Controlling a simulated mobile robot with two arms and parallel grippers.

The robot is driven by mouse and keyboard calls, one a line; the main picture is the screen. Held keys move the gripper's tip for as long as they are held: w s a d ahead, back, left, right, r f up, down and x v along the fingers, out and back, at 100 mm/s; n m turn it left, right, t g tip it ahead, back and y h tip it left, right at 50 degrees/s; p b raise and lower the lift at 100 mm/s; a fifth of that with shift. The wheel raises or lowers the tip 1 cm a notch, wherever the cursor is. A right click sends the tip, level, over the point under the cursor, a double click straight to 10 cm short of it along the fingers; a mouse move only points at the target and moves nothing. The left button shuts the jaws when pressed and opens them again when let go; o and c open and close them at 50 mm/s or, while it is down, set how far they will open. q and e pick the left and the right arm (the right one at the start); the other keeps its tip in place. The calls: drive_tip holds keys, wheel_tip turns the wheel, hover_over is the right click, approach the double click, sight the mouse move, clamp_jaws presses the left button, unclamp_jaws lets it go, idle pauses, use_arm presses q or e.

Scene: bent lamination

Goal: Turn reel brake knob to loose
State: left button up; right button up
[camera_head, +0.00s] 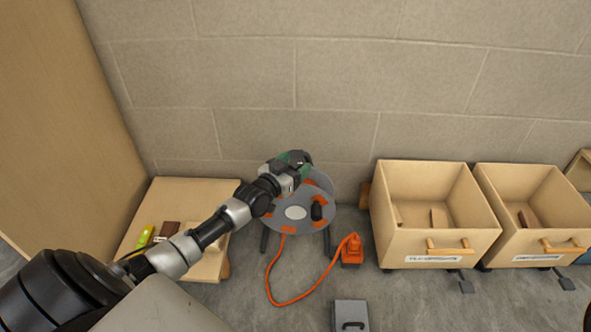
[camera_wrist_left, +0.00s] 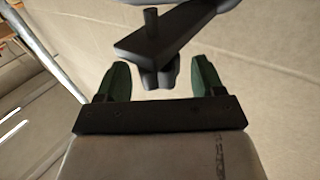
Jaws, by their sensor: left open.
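The cable reel (camera_head: 281,220), with grey discs and orange parts, stands on dark legs against the wall. An orange cable (camera_head: 285,303) runs from it along the floor. My left gripper (camera_head: 294,160) is at the reel's top, hiding part of its upper edge. In the left wrist view my left gripper (camera_wrist_left: 161,80) is open, with one green finger on each side of a small dark lobed knob (camera_wrist_left: 158,74), apparently the brake knob. Gaps show on both sides of it. The knob sits under a dark grey frame part (camera_wrist_left: 165,40). Its loose or tight marking cannot be read.
An orange plug block (camera_head: 352,251) lies on the floor right of the reel. Two wooden bins (camera_head: 421,243) with handles stand further right. A low wooden table (camera_head: 190,192) with small items is at left. A grey box (camera_head: 350,315) lies in front.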

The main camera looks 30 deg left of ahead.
use_arm(q)
drive_tip(key=shift+w, duration=0.35)
